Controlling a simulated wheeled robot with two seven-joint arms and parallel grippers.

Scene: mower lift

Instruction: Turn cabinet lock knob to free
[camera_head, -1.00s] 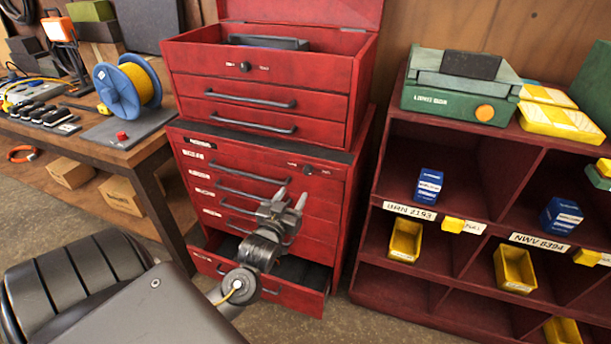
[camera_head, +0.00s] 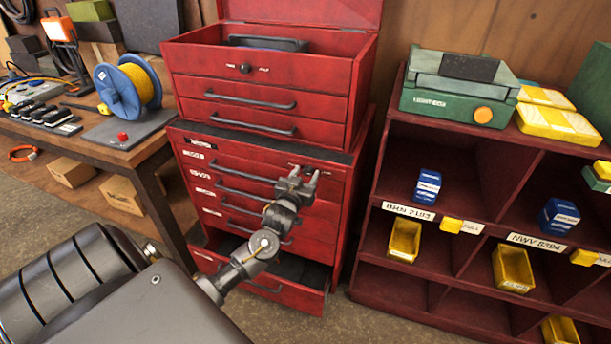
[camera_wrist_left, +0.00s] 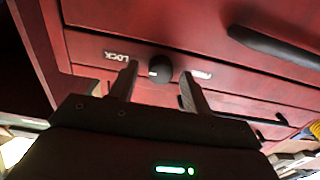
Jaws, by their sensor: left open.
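The lower red cabinet (camera_head: 345,190) stands mid-view with a lock knob near its upper right corner. In the left wrist view the round dark knob (camera_wrist_left: 160,68) sits between a LOCK label on the left and another label on the right. A pale mark on the knob faces the LOCK side. My left gripper (camera_head: 303,172) is open at the cabinet front and hides the knob in the head view. In the left wrist view its fingers (camera_wrist_left: 160,82) lie on either side of the knob, with visible gaps. My right gripper is not in view.
A red top chest (camera_head: 358,95) with its own knob (camera_head: 245,68) stands on the cabinet. The cabinet's bottom drawer (camera_head: 300,298) is pulled out below my arm. A workbench (camera_head: 140,155) is at left, and a red shelf unit (camera_head: 385,170) with bins is at right.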

